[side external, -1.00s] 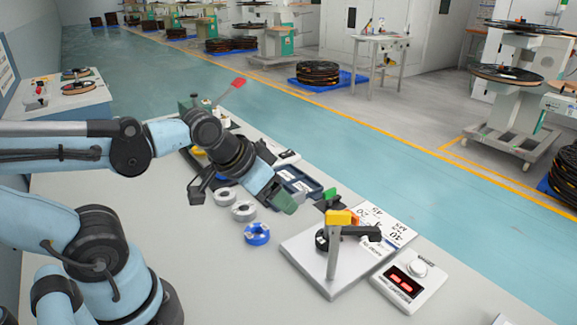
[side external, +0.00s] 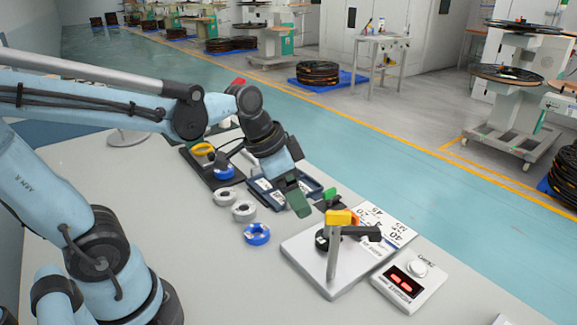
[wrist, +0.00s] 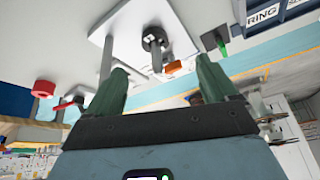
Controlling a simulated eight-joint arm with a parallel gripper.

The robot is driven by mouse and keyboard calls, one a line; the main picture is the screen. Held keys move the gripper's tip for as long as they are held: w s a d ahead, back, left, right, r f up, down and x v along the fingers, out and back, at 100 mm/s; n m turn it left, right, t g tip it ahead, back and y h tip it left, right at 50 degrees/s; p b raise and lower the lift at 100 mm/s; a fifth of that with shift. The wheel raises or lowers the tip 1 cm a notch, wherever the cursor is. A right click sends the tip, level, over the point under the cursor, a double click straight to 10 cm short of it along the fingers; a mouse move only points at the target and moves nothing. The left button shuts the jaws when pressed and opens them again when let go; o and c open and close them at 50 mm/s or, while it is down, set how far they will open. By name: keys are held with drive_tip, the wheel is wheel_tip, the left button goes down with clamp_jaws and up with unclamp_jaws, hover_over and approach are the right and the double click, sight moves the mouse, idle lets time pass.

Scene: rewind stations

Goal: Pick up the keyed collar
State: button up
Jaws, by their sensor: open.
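Ring-shaped collars lie on the grey table in the side view: a blue one (side external: 257,234) and two light grey ones, one nearer (side external: 243,211) and one farther (side external: 225,196). I cannot tell which ring is the keyed collar. My gripper (side external: 298,203) points down, to the right of these rings, between the dark blue tray (side external: 262,196) and the white base plate (side external: 300,260). It touches no ring. In the wrist view its two green fingers (wrist: 162,64) stand wide apart with nothing between them.
The base plate carries a grey post (side external: 333,262) with an orange-yellow top and a dark clamp. A display box (side external: 408,281) stands right of it. A black stand (side external: 207,172) with a yellow ring and another blue ring is farther back. The front table area is clear.

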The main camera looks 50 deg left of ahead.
sight(325, 230)
drive_tip(key=w+f, duration=0.1)
drive_tip(key=f, duration=0.1)
drive_tip(key=w+d+f+m, duration=0.1)
drive_tip(key=f, duration=0.1)
drive_tip(key=w+d+f+m, duration=0.1)
drive_tip(key=w+f, duration=0.1)
drive_tip(key=f, duration=0.1)
drive_tip(key=shift+g+h, duration=0.4)
drive_tip(key=shift+x, duration=2.5)
drive_tip(key=shift+w+d, duration=0.1)
drive_tip(key=shift+d, duration=0.05)
drive_tip(key=c, duration=1.2)
drive_tip(key=shift+r, duration=0.25)
